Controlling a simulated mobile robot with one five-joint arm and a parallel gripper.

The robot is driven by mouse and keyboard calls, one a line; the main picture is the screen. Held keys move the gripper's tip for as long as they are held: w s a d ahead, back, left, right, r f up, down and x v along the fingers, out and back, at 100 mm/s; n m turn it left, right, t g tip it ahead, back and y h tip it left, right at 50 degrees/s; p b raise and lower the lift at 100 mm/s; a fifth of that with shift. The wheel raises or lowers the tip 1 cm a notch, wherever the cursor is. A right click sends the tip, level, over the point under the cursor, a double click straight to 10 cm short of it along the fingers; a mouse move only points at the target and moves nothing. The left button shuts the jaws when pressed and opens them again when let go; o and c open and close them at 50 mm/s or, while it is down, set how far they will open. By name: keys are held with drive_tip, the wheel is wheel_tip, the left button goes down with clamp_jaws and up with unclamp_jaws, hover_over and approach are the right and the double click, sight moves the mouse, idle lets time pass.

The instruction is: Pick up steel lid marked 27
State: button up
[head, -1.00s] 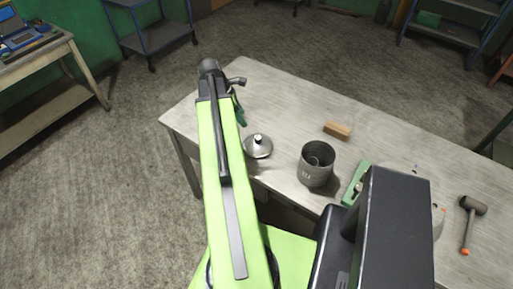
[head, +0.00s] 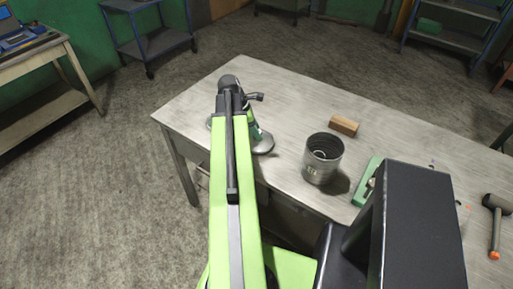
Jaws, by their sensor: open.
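A round steel lid (head: 264,147) lies on the workbench near its front left, right of my green arm. Its left part and knob are hidden by the arm and gripper; no number on it can be read. My gripper (head: 257,132) shows only in part, its green finger over the lid's far side. The gripper is open and holds nothing that I can see. Whether it touches the lid I cannot tell.
A grey metal pot (head: 322,160) stands right of the lid. A wooden block (head: 344,125) lies behind it. A green fixture (head: 367,182) and a hammer (head: 496,215) lie further right. A small grey edge (head: 209,123) shows left of my arm. The bench's back left is clear.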

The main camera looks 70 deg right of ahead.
drive_tip(key=shift+x, duration=0.9)
drive_tip(key=shift+a+r, duration=0.1)
drive_tip(key=shift+r, duration=0.1)
clamp_jaws()
